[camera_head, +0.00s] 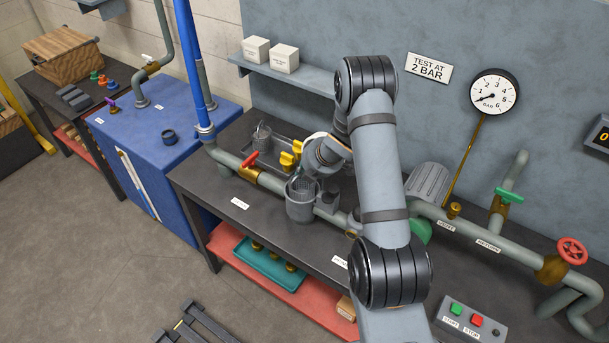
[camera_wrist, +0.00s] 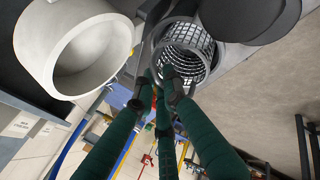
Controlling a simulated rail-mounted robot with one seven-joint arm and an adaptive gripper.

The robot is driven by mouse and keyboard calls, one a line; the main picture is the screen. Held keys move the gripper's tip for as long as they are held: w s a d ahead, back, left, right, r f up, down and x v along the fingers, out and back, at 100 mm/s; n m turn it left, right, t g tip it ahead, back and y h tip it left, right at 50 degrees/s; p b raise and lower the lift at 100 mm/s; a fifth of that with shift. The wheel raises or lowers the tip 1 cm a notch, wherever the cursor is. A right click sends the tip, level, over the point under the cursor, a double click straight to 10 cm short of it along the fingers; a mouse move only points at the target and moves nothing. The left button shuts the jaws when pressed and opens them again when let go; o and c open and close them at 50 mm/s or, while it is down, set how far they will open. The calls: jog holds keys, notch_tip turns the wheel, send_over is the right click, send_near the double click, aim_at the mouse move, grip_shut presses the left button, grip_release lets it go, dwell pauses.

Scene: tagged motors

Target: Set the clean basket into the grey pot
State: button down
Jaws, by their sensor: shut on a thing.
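The grey pot (camera_head: 300,210) stands on the dark bench, left of my arm's lower links in the head view. A grey mesh basket (camera_head: 304,186) is at the pot's mouth; its lower part is hidden by the pot wall, and I cannot tell how deep it sits. In the wrist view the basket (camera_wrist: 188,45) shows its open mesh within a round grey rim. My gripper (camera_wrist: 167,85) has dark green fingers that meet at the basket's near edge and are shut on it. In the head view, my wrist hides most of the fingers.
A metal tray (camera_head: 289,146) behind the pot holds another container (camera_head: 261,135) and yellow fittings (camera_head: 290,158). A pipe with a red-handled valve (camera_head: 250,160) runs left of the pot. The bench front edge is near.

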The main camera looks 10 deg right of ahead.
jog(key=shift+w+f, duration=0.15)
jog(key=shift+f, duration=0.05)
jog(key=shift+f, duration=0.15)
jog(key=shift+f+b, duration=0.5)
jog(key=shift+b, duration=0.25)
jog(key=c, duration=1.9)
grip_release()
jog(key=shift+o, duration=0.4)
jog(key=shift+r, duration=0.15)
